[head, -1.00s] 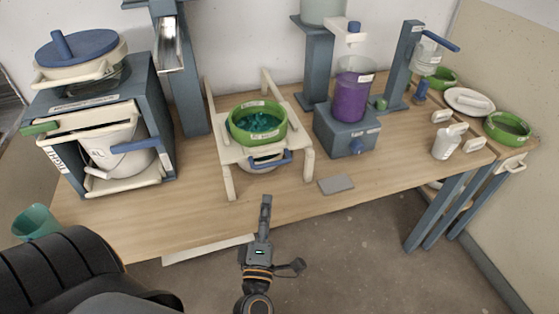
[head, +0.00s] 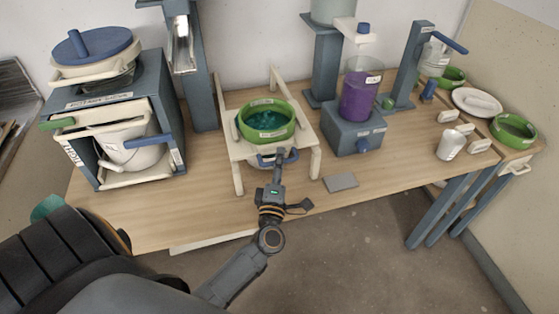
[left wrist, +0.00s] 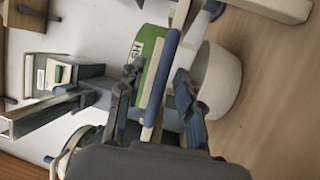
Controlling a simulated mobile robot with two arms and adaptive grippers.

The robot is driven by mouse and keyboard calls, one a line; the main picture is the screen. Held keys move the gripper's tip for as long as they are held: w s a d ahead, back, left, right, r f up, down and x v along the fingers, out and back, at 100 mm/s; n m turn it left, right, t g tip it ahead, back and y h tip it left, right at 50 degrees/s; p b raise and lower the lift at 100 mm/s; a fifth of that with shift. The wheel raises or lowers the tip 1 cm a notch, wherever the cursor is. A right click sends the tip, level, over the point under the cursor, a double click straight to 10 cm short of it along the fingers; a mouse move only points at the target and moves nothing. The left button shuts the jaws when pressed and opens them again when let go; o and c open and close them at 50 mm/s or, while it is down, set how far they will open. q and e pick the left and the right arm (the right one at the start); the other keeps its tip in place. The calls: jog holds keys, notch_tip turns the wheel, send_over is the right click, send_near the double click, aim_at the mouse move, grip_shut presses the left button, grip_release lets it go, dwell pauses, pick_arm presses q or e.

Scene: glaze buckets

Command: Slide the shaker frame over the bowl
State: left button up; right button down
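A cream stand (head: 237,178) on the table carries a green-rimmed sieve (head: 266,134) with teal material inside. A blue handle (head: 262,163) shows at its front. In the left wrist view, the blue handle (left wrist: 162,78) runs between my fingers, beside the green sieve wall (left wrist: 150,66) and a white bowl (left wrist: 222,80). In the head view, the bowl under the sieve is mostly hidden. My left gripper (head: 282,160) is at the handle; its fingers (left wrist: 158,88) are apart, one on each side. My right gripper is out of view.
A blue-grey cabinet (head: 176,110) with a white bucket (head: 133,150) stands left. A purple container (head: 360,97) on a blue-grey base stands right. A small grey plate (head: 341,181) lies near the front edge. A white cup (head: 451,145) and green bowl (head: 514,130) are farther right.

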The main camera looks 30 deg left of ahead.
pick_arm(q)
grip_shut()
jog(key=shift+w+a, duration=0.55)
jog(key=shift+a, duration=0.15)
grip_release()
jog(key=v, duration=1.2)
